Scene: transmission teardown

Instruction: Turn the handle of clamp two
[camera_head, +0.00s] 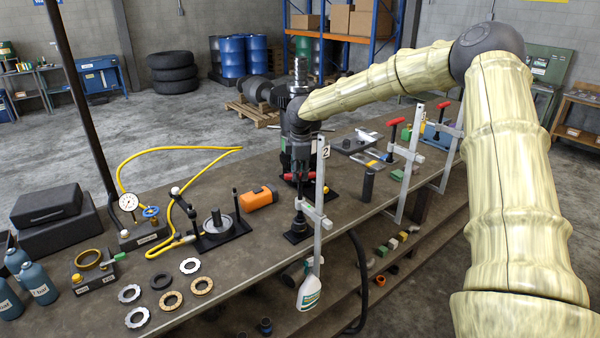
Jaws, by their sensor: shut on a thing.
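Clamp two (320,180) stands at the near edge of the workbench, with a tall pale steel bar and a "2" tag (326,152) near its top. Its red handle (311,177) lies crosswise above a dark spindle that runs down to a black foot on the bench. My gripper (299,172) reaches down from above and is shut on the red handle, whose ends show at both sides of the fingers. The fingertips and the middle of the handle partly hide each other.
Two more red-handled clamps (393,122) (444,104) stand farther along the bench edge (240,275). An orange tool (257,199), a black fixture (218,232) and several rings (171,299) lie to the left. A spray bottle (309,291) hangs below the clamp.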

